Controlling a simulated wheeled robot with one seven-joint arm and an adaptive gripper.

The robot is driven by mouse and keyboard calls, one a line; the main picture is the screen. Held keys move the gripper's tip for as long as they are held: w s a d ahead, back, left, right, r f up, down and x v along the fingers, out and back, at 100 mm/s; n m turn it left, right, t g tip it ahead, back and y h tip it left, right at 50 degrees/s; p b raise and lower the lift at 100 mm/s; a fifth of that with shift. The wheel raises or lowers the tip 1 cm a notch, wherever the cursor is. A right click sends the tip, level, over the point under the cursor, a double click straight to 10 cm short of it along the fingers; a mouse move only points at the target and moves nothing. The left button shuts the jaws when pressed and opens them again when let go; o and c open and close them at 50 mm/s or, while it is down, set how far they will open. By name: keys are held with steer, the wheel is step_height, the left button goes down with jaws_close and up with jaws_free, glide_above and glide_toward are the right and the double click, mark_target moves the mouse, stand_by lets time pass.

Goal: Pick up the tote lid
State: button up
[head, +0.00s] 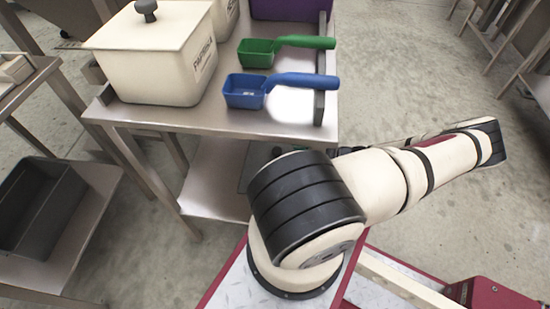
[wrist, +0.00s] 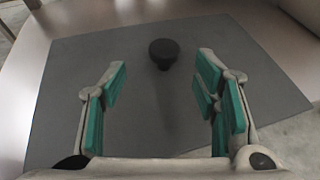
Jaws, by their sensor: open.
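The tote lid (wrist: 140,110) is a flat dark grey plate that fills much of the wrist view, lying on a pale metal surface. Its round black knob (wrist: 164,52) stands up from the plate, beyond my fingertips and roughly centred between them. My gripper (wrist: 162,78) is open and empty, with its green-padded fingers spread to either side over the lid. The knob appears apart from both fingers.
A steel table (head: 220,121) holds a cream lidded bin (head: 150,65), a green scoop (head: 257,53) and a blue scoop (head: 245,92). Below is a lower shelf (head: 212,180). A dark open tote (head: 35,215) stands on a low stand at left. Open floor lies at right.

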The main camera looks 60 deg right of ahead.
steer(key=b, duration=0.3)
glide_toward(259, 154)
steer(key=shift+w+d+f, duration=0.15)
steer(key=shift+w+d, duration=0.3)
steer(key=shift+w, duration=0.2)
steer(key=shift+w+d+f, duration=0.1)
steer(key=shift+w+d, duration=0.3)
steer(key=shift+w, duration=0.25)
jaws_close()
